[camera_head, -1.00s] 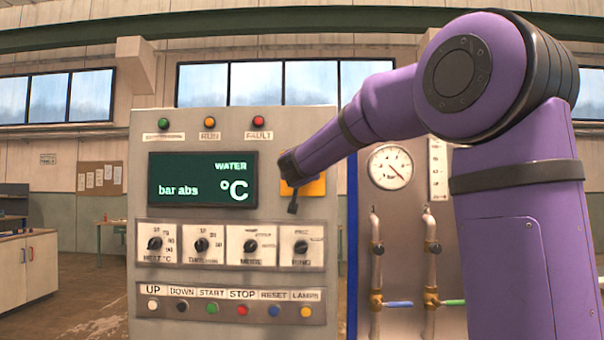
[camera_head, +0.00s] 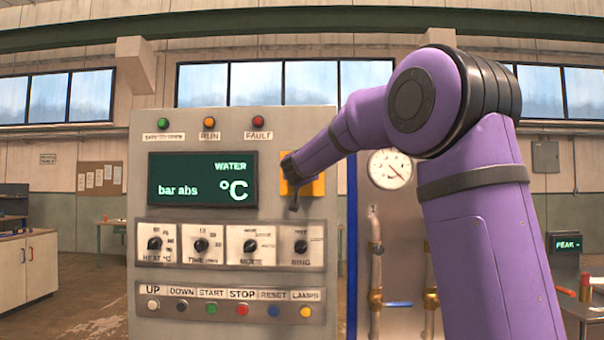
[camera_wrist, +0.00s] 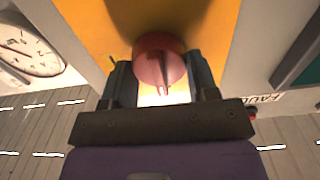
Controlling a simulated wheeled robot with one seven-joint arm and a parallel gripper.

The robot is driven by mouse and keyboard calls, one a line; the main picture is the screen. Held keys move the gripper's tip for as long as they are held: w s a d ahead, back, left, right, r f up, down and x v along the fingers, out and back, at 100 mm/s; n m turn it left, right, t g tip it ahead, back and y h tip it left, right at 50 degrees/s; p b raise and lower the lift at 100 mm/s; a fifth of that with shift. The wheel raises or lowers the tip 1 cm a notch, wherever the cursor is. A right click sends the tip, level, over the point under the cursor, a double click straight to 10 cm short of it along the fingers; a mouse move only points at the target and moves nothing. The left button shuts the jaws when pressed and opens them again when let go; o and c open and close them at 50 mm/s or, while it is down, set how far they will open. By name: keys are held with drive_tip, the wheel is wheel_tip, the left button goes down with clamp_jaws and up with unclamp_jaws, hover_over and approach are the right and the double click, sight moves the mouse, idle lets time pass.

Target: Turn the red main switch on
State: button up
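The red main switch (camera_wrist: 160,58) is a round red knob with a raised ridge, on a yellow plate (camera_wrist: 95,30) in the wrist view. The yellow plate also shows on the control panel in the head view (camera_head: 316,187), where my gripper hides the knob. My gripper (camera_wrist: 161,72) is open, with one finger on each side of the knob. The gaps at the knob's sides are very small, and I cannot tell whether the fingers touch it. The knob's ridge lies roughly along the picture's vertical in the wrist view.
The panel (camera_head: 235,290) carries a display (camera_head: 203,180), several black dials and a row of push buttons. A FAULT lamp (camera_head: 259,122) sits above the yellow plate. A gauge (camera_head: 390,168) and pipes stand to the right. The floor at the left is clear.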

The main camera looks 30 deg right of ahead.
drive_tip(key=shift+m, duration=0.3)
drive_tip(key=m, duration=0.3)
drive_tip(key=shift+m, duration=0.3)
drive_tip(key=m, duration=0.4)
drive_tip(key=shift+s+d+f+m, duration=0.1)
drive_tip(key=shift+d+m, duration=0.05)
drive_tip(key=shift+m, duration=0.15)
drive_tip(key=shift+f+m, duration=0.2)
drive_tip(key=shift+m, duration=4.3)
drive_tip(key=o, duration=0.9)
drive_tip(key=shift+s, duration=0.15)
